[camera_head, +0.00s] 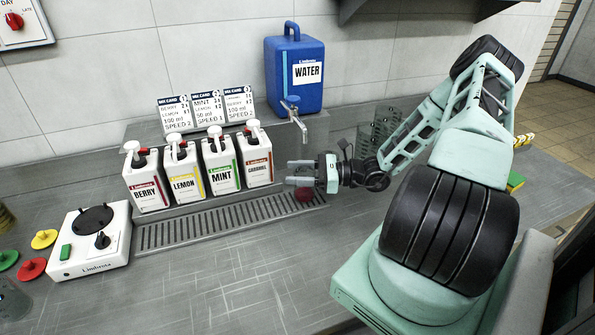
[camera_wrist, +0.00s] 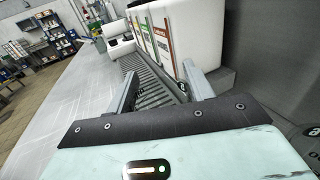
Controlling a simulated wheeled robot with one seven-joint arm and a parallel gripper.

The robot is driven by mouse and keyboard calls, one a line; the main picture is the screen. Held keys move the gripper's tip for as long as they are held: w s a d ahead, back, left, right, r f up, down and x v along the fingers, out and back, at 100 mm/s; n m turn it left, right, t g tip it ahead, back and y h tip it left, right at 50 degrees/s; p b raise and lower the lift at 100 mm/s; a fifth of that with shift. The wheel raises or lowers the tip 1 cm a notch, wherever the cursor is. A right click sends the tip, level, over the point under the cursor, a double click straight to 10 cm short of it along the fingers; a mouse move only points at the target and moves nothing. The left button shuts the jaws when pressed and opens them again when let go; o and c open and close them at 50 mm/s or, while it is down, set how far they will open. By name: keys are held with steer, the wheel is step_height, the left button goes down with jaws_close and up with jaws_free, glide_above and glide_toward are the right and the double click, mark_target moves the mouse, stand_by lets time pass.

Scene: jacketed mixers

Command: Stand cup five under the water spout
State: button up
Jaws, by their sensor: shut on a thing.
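My gripper (camera_head: 299,173) is over the right end of the drip grate, below and in front of the water spout (camera_head: 299,124). Its fingers point left and stand apart, gripping a clear cup whose walls hardly show. A dark red patch (camera_head: 304,195), seemingly the cup's contents, shows just below the fingers. Whether the cup's base touches the grate, and the cup's number, I cannot tell. In the wrist view the gripper's two fingers (camera_wrist: 163,92) are apart, with no clear cup outline between them. The blue water container (camera_head: 295,80) stands behind on the raised ledge.
Jugs of berry (camera_head: 146,180), lemon (camera_head: 184,172), mint and another flavour stand left of my gripper, behind the grate (camera_head: 200,224). Clear cups (camera_head: 385,125) stand behind my wrist. A white mixer base (camera_head: 90,245) is at left. The front counter is clear.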

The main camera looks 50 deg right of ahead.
steer(key=shift+f, duration=0.15)
steer(key=o, duration=1.2)
steer(key=b+v, duration=0.2)
steer(key=v, duration=1)
